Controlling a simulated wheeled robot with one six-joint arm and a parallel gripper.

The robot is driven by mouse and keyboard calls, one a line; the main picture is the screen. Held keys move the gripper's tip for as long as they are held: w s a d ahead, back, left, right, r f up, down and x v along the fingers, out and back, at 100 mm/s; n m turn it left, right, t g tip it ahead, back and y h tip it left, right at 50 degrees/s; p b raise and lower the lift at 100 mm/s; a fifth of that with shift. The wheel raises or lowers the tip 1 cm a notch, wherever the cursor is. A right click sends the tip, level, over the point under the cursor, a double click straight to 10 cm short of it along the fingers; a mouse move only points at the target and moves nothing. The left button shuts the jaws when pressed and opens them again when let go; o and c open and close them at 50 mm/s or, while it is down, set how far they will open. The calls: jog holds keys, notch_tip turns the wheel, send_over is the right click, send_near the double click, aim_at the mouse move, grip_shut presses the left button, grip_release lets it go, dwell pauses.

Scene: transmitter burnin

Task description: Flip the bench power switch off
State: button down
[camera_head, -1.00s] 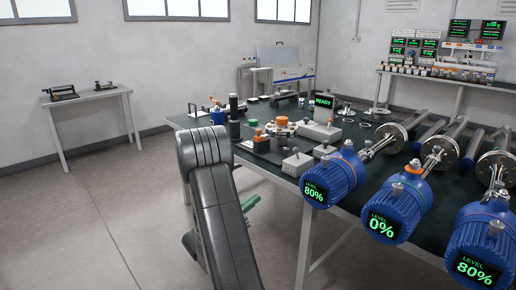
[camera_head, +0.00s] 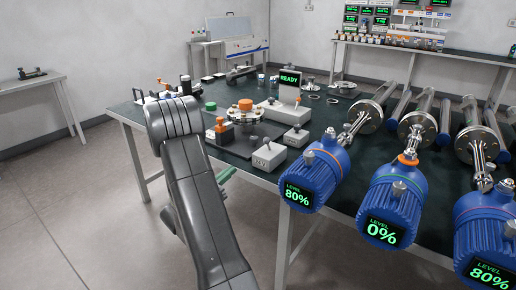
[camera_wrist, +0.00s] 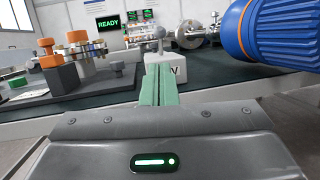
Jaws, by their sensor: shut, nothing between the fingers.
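A small light-grey box with a ball-topped lever (camera_head: 268,155) stands at the near edge of the dark bench, with lettering on its front too small to read. It looks like a power switch. In the wrist view the grey switch box (camera_wrist: 180,72) is straight ahead, partly hidden by my fingers; a "V" shows on its face and the lever rises above the fingertips. My gripper (camera_wrist: 158,72) has green fingers shut together, empty. In the head view my gripper (camera_head: 226,176) is in front of the bench edge, left of the box and apart from it.
A similar grey box (camera_head: 296,136) stands just behind. Blue transmitters (camera_head: 318,175) reading 80% and 0% overhang the bench to the right; one (camera_wrist: 280,35) is close at the wrist view's right. A READY display (camera_head: 290,78) stands behind. Floor to the left is clear.

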aim_at(268, 144)
jog(key=shift+w+d, duration=0.1)
jog(key=x, duration=1.3)
jog(key=shift+w+d+r, duration=0.1)
jog(key=shift+w+d, duration=0.15)
jog(key=shift+w, duration=0.05)
jog(key=shift+r, duration=0.1)
